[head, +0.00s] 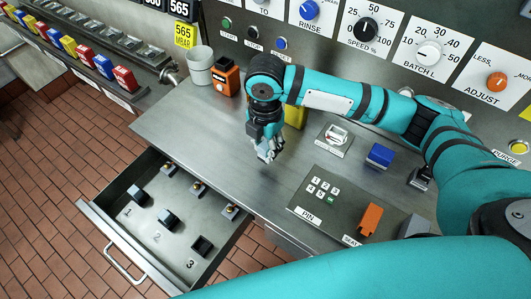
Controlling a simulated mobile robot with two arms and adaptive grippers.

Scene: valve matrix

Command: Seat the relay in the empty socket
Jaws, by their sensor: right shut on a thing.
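My right gripper (267,148) is above the steel counter. It is shut on a small grey-blue block (265,156), which looks like the relay and is partly hidden by the fingers. The open drawer (108,222) is to the lower left of the gripper. It has three numbered places. Place 3 (203,246) shows a dark, empty-looking socket. The held block is apart from the socket, up and to its right. My left gripper is not in view.
Small indicators (198,187) line the drawer's right side. A PIN keypad (322,189), an orange switch (370,219) and a blue block (380,155) are to the right.

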